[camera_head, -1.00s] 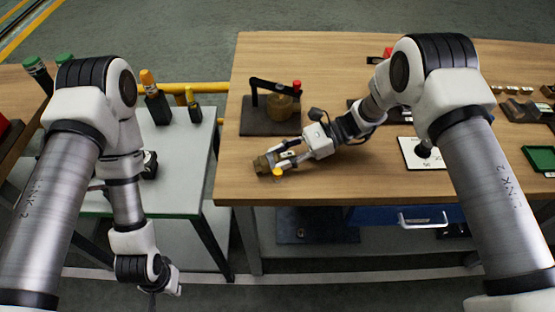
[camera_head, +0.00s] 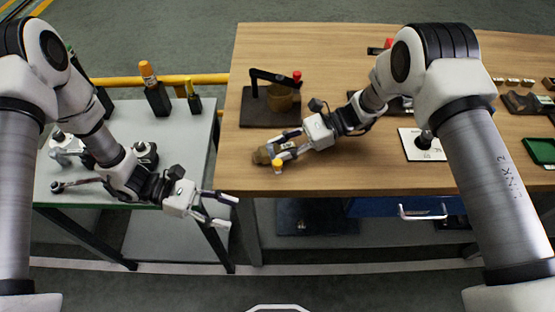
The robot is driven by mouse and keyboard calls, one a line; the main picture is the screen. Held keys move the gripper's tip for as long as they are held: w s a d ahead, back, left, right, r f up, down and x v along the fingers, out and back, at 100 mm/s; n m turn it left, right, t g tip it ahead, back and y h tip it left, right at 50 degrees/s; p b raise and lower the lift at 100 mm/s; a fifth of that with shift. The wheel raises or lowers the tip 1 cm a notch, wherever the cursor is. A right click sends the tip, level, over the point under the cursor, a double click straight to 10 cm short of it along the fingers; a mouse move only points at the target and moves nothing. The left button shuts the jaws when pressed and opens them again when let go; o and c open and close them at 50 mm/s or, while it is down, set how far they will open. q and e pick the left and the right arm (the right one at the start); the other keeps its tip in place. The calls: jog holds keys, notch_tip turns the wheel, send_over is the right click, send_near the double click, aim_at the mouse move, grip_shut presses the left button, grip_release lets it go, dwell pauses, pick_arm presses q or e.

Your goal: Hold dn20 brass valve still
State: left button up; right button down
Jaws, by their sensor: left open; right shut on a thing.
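The brass valve (camera_head: 261,156) is at the left front part of the wooden table (camera_head: 330,60), a small brownish-gold body with a yellow cap (camera_head: 278,164) near it. My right gripper (camera_head: 276,151) is shut on the valve, reaching in from the right; its fingers cover part of the valve. Whether the valve touches the table is hard to tell. My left gripper (camera_head: 228,211) is open and empty, in front of the wooden table's left front corner, with its fingers pointing right. It is apart from the valve, to the lower left of it.
A dark fixture plate (camera_head: 258,116) with a black arm and a brass-coloured cup (camera_head: 280,97) stands just behind the valve. A white card (camera_head: 421,153) lies to the right. The table front between them is clear.

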aim_at(277, 162)
pick_arm(q)
jog(key=w+r+t+h, duration=0.1)
jog(key=w+r, duration=0.1)
jog(key=w+r+n+t+h, duration=0.1)
jog(key=w+r, duration=0.1)
jog(key=w, duration=0.1)
jog(key=w+r+n+t+h, duration=0.1)
jog(key=w+r, duration=0.1)
jog(key=shift+w+r+t+h, duration=0.25)
jog(key=shift+r+t+h, duration=0.05)
jog(key=shift+r+t, duration=0.1)
jog(key=shift+w+d, duration=0.1)
jog(key=shift+d, duration=0.3)
jog(key=d, duration=1.1)
jog(key=shift+w, duration=0.25)
grip_shut()
